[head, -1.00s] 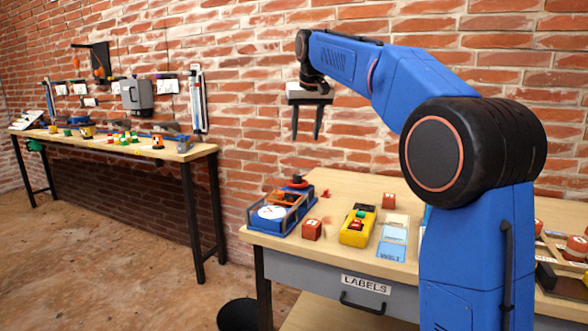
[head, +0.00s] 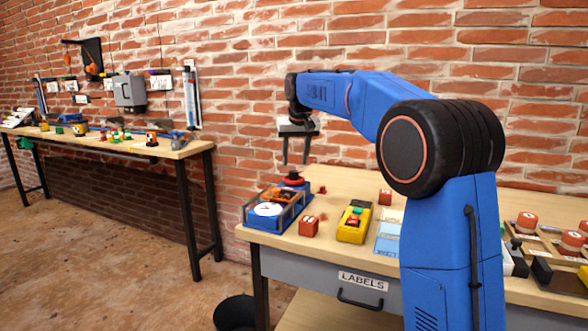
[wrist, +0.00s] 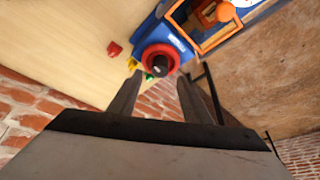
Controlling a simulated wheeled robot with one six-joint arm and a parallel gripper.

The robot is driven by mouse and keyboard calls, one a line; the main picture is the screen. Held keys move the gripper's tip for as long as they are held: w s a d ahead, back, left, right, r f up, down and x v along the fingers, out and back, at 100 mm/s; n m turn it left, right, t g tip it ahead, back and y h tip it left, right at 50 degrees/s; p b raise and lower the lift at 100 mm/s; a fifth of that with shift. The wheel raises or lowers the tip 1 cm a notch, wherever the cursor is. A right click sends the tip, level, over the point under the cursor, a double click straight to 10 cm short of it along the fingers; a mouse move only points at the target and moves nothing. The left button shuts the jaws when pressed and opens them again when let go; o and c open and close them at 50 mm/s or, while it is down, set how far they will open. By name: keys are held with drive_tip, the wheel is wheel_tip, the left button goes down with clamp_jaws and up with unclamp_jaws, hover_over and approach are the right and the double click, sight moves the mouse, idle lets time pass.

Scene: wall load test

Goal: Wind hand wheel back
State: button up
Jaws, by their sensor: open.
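The hand wheel (head: 293,180) is red with a dark centre and sits at the back of a blue fixture (head: 262,222) on the near bench's left end. In the wrist view the wheel (wrist: 149,62) shows as a red ring around a black knob, beyond my fingertips. My gripper (head: 295,161) is open and points down just above the wheel, not visibly touching it. In the wrist view my gripper (wrist: 159,78) has its two fingers spread apart with nothing between them. The wheel's lower part is partly hidden in the head view.
The brick wall (head: 255,120) rises close behind. A dark bin (head: 234,312) stands on the floor.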

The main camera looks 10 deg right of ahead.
sight(294, 171)
drive_tip(key=shift+x, duration=2.4)
drive_tip(key=c, duration=1)
